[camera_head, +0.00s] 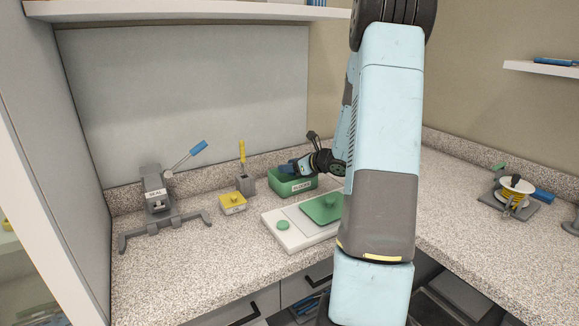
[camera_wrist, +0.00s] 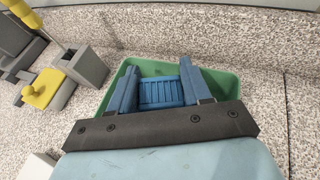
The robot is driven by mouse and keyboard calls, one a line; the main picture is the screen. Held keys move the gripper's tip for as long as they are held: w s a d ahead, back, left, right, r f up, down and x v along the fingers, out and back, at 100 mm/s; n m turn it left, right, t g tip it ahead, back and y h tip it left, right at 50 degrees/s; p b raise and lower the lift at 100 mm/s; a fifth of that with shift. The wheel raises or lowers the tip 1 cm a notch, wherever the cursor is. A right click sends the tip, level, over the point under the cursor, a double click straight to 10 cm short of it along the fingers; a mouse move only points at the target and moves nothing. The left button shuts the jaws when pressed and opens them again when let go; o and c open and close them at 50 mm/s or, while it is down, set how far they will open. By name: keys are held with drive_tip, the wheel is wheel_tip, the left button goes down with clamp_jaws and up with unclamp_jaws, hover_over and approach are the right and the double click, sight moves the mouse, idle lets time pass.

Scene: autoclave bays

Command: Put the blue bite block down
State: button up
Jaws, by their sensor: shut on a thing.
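The blue bite block (camera_wrist: 161,92) is a ribbed blue piece between the two fingers of my gripper (camera_wrist: 158,88) in the wrist view. My gripper is shut on it. Behind and below it is a green bin (camera_wrist: 224,80); the block appears over or inside its opening, and I cannot tell whether it touches the bottom. In the head view my gripper (camera_head: 292,167) is at the green bin labelled BLOCKS (camera_head: 299,187), and the block cannot be made out there.
A white board with a green plate (camera_head: 322,208) lies in front of the bin. A yellow block (camera_head: 232,204) and a grey holder (camera_head: 245,184) stand to its left. A sealer (camera_head: 158,195) is farther left. A spool stand (camera_head: 512,195) sits on the right counter.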

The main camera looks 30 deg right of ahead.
drive_tip(key=o, duration=1)
drive_tip(key=shift+f, duration=0.1)
drive_tip(key=shift+o, duration=0.2)
drive_tip(key=shift+r, duration=0.3)
drive_tip(key=r+v, duration=0.1)
drive_tip(key=v, duration=1.1)
drive_tip(key=s+a+r+n+g, duration=0.2)
drive_tip(key=s+a+n, duration=0.1)
drive_tip(key=a+n, duration=0.3)
drive_tip(key=s+a+r+n+g+y, duration=0.1)
drive_tip(key=s+a+r+n+g, duration=0.2)
drive_tip(key=a, duration=0.5)
drive_tip(key=s+a+r+n+g, duration=0.2)
drive_tip(key=s+a+n, duration=0.1)
drive_tip(key=a+n, duration=0.3)
drive_tip(key=s+a+r+n+h, duration=0.2)
drive_tip(key=s+n+h, duration=0.1)
drive_tip(key=s+n, duration=0.5)
drive_tip(key=s+a+r+n+h, duration=0.3)
drive_tip(key=s+n, duration=0.5)
drive_tip(key=shift+h, duration=0.3)
